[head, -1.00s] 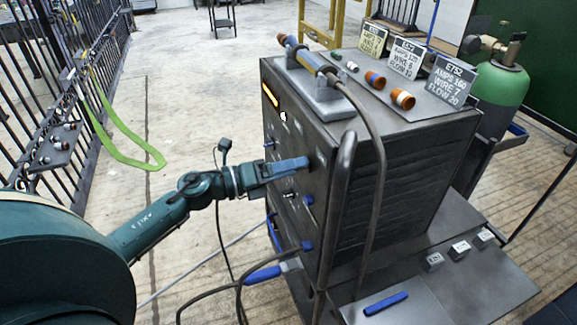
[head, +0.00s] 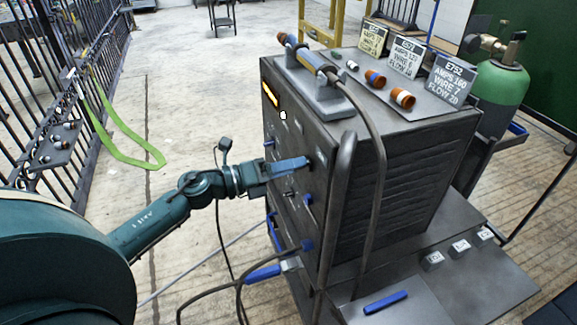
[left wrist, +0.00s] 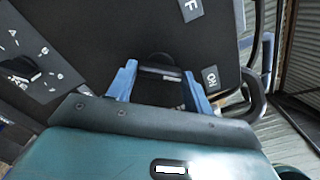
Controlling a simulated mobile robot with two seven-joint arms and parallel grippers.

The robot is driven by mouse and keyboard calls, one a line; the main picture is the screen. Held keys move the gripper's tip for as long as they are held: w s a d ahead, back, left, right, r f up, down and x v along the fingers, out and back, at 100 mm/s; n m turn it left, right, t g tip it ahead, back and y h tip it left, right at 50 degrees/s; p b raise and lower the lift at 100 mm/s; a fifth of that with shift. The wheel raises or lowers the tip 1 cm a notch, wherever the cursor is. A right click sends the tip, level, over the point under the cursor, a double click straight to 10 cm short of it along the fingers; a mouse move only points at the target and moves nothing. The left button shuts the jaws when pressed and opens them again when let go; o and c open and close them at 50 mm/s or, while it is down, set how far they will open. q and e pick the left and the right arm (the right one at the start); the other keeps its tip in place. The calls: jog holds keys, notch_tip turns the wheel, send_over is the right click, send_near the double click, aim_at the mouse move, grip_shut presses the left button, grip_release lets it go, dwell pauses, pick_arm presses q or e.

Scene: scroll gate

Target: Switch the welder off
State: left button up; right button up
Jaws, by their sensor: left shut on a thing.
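The welder (head: 390,175) is a dark box on a cart, with its front panel facing left in the head view. A small orange display (head: 270,95) and a white indicator (head: 283,115) are lit on that panel. My left gripper (head: 308,163) has its blue fingers at the panel's right part. In the left wrist view the left gripper (left wrist: 162,85) is shut on a black knob (left wrist: 158,62). My right gripper is not in view.
A torch (head: 305,58) rests in a holder on top of the welder, with its cable hanging down in front. Label cards and orange-ended parts stand beside it. A green gas cylinder (head: 497,85) stands behind.

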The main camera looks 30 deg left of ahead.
pick_arm(q)
jog(key=shift+r+n+p, duration=0.1)
jog(key=shift+n+p, duration=0.2)
jog(key=shift+p, duration=0.05)
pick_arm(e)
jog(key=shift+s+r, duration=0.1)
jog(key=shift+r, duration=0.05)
pick_arm(q)
jog(key=shift+n+p, duration=5.55)
jog(key=shift+n, duration=2.05)
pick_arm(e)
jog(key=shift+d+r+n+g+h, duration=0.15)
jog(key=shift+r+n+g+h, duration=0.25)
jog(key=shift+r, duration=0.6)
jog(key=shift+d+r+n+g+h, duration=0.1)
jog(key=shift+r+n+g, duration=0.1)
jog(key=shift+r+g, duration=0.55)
pick_arm(q)
jog(key=shift+f, duration=0.2)
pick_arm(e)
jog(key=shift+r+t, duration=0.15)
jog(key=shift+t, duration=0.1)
pick_arm(q)
jog(key=o, duration=1)
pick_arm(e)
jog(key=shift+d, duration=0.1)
